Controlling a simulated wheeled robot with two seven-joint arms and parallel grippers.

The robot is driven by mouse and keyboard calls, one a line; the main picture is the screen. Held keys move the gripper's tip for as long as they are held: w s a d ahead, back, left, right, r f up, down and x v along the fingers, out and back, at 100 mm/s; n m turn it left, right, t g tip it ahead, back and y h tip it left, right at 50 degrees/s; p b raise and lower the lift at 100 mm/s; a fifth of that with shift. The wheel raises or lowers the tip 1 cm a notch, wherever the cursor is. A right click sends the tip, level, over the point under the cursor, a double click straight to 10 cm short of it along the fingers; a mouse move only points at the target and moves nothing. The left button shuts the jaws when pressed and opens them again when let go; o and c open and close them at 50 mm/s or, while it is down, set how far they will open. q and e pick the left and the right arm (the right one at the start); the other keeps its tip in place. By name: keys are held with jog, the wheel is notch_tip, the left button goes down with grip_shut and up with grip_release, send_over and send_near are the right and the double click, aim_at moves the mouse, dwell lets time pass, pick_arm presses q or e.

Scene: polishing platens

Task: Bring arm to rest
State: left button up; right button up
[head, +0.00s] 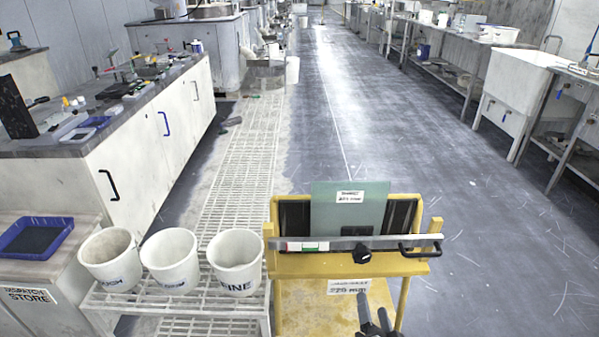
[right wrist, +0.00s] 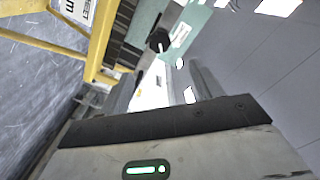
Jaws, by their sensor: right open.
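My right gripper (head: 374,318) shows at the bottom of the head view, in front of the yellow stand (head: 340,267). Its two dark fingers are apart with nothing seen between them. The right wrist view shows the same open fingers (right wrist: 166,85) pointing toward the stand's yellow frame (right wrist: 99,40) and a black knob (right wrist: 158,39), with a gap to them. My left gripper is in neither view.
The stand holds a pale green plate (head: 347,213) behind a metal bar (head: 345,243) with a black handle. Three white buckets (head: 171,261) stand on a white rack to the left. A blue tray (head: 36,239) lies farther left. The floor (head: 500,240) at right is clear.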

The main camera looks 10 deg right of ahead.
jog(key=s+a+r+n+g+y, duration=0.4)
jog(key=s+a+n+g+y, duration=0.2)
jog(key=s+a+n, duration=0.4)
jog(key=s+n+g, duration=0.1)
jog(key=s+n, duration=0.2)
jog(key=n, duration=0.1)
jog(key=shift+a+y, duration=0.2)
jog(key=shift+y, duration=0.2)
